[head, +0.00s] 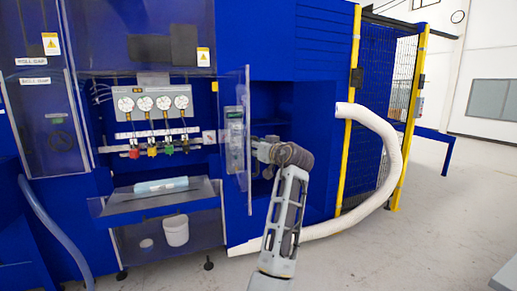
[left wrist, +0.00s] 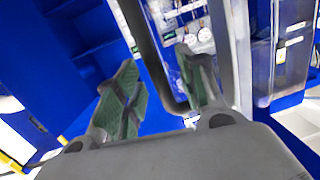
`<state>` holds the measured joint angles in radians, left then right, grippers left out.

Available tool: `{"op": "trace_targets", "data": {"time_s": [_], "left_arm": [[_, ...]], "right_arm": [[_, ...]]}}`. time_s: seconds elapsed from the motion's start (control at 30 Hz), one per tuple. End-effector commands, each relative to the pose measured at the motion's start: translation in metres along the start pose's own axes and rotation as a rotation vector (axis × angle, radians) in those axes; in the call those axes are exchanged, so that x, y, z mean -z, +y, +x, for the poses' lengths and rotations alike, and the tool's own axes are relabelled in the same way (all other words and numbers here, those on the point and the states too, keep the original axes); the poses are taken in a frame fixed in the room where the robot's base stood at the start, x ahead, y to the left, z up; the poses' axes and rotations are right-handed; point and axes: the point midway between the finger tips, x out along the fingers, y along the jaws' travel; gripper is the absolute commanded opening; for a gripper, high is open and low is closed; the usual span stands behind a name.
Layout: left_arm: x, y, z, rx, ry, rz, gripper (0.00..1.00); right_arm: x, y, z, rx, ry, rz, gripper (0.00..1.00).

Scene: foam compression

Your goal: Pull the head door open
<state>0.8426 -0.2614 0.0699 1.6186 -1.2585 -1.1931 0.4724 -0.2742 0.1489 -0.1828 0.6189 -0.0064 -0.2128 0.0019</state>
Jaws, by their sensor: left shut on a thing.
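The head door appears to be the clear panel (head: 236,185) with pale edges, right of the gauges. It stands at an angle out from the blue machine front. My left gripper (head: 257,149) is at the right side of this panel, beside its upright grey fitting; the fingertips are small and partly hidden in the head view. The handle's far end is partly hidden by a finger. My right gripper is out of view.
A gauge panel (head: 155,103) and a shelf with a pale blue roll (head: 161,186) sit left of the door. A white bucket (head: 176,232) stands below. A thick white hose (head: 385,135) and a yellow-framed fence (head: 409,110) stand right. Grey floor is clear at the lower right.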

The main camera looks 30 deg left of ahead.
Motion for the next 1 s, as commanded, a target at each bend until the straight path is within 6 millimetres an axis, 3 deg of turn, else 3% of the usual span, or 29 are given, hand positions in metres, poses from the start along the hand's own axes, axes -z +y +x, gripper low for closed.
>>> {"op": "trace_targets", "data": {"time_s": [0.03, 0.13, 0.17, 1.0], "left_arm": [[0.076, -0.02, -0.012, 0.006, 0.112, -0.063, 0.34], [0.076, -0.02, -0.012, 0.006, 0.112, -0.063, 0.34], [0.012, -0.003, -0.002, 0.004, 0.021, 0.002, 0.34], [0.008, 0.02, -0.022, -0.002, 0.014, -0.005, 0.34]], "right_arm": [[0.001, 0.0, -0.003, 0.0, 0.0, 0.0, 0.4], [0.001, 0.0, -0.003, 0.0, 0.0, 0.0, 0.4], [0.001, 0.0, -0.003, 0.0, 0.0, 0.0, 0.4], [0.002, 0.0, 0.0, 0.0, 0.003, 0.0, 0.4]]}}
